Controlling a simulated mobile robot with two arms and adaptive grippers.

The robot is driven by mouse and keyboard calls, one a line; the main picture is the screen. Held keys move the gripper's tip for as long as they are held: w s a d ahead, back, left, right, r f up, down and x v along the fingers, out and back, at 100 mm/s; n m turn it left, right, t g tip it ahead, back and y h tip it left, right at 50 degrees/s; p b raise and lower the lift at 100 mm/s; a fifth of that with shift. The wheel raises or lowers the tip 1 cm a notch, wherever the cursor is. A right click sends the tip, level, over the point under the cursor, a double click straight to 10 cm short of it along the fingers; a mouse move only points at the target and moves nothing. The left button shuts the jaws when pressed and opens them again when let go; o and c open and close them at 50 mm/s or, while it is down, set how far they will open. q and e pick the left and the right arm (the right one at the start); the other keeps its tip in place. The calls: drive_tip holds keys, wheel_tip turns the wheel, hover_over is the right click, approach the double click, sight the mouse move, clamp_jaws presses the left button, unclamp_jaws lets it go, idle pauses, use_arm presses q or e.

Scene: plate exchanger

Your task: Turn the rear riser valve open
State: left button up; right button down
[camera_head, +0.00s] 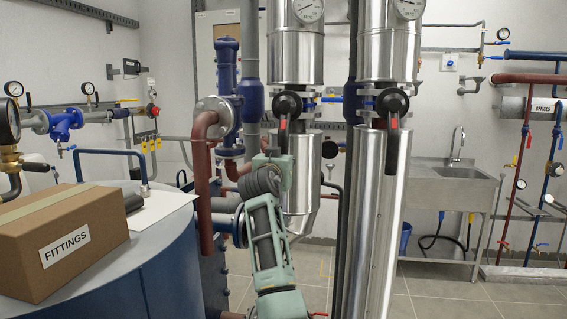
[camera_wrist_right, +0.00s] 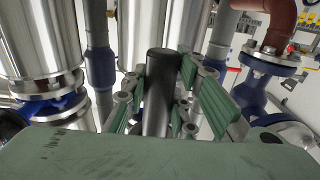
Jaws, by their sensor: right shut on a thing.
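Two shiny metal risers stand side by side in the head view, each with a valve that has a round black hub and a lever. The left riser's valve (camera_head: 288,104) has its lever (camera_head: 283,132) hanging down. The right riser's valve (camera_head: 392,102) also has its lever (camera_head: 391,145) pointing down. My right gripper (camera_head: 277,160) is at the lower end of the left riser's lever. In the wrist view, the green pads of my right gripper (camera_wrist_right: 172,95) sit either side of a dark lever (camera_wrist_right: 160,88), shut on it. My left gripper is not in view.
A cardboard box marked FITTINGS (camera_head: 72,240) sits on a round blue-grey tank (camera_head: 160,270) at left. A red-brown pipe (camera_head: 203,190) runs close beside my right arm. A steel sink (camera_head: 455,185) stands at the back right, with open floor before it.

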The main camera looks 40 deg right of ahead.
drive_tip(key=shift+w+a, duration=0.1)
drive_tip(key=shift+a, duration=0.05)
drive_tip(key=c, duration=1.4)
unclamp_jaws()
drive_tip(key=shift+w+a, duration=0.1)
drive_tip(key=shift+c, duration=0.2)
drive_tip(key=v, duration=1.2)
